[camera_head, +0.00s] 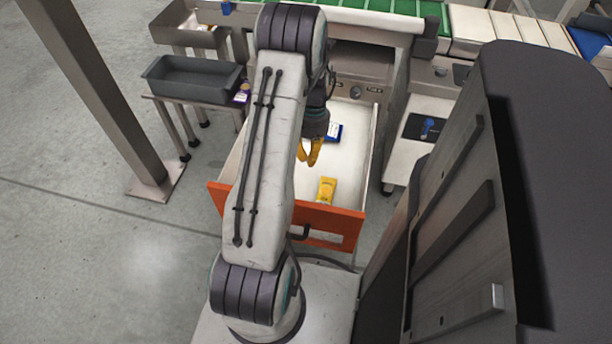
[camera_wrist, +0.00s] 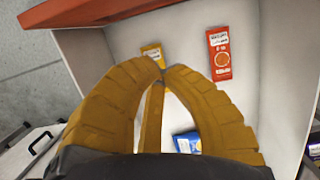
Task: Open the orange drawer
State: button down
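The orange drawer (camera_head: 343,222) is pulled well out from the cabinet below the conveyor. Its orange front stands nearest me with a dark handle, and its pale inside is exposed. The front also shows at the upper left of the wrist view (camera_wrist: 72,12). My gripper (camera_head: 309,163) hangs over the open drawer, behind the front and apart from the handle. In the wrist view its yellow fingertips (camera_wrist: 165,72) meet with nothing held between them. My arm hides the left part of the drawer in the head view.
Inside the drawer lie a yellow packet (camera_head: 326,189), a blue packet (camera_head: 334,132) and an orange packet (camera_wrist: 219,53). A grey bin (camera_head: 195,78) stands on a small table to the left. A metal post (camera_head: 100,90) stands farther left, with clear floor around it.

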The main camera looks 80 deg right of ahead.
jog(key=a+f+b, duration=0.6)
jog(key=f+b, duration=0.2)
jog(key=f, duration=0.1)
jog(key=shift+a, duration=0.15)
jog(key=shift+f, duration=0.1)
dwell(0.5)
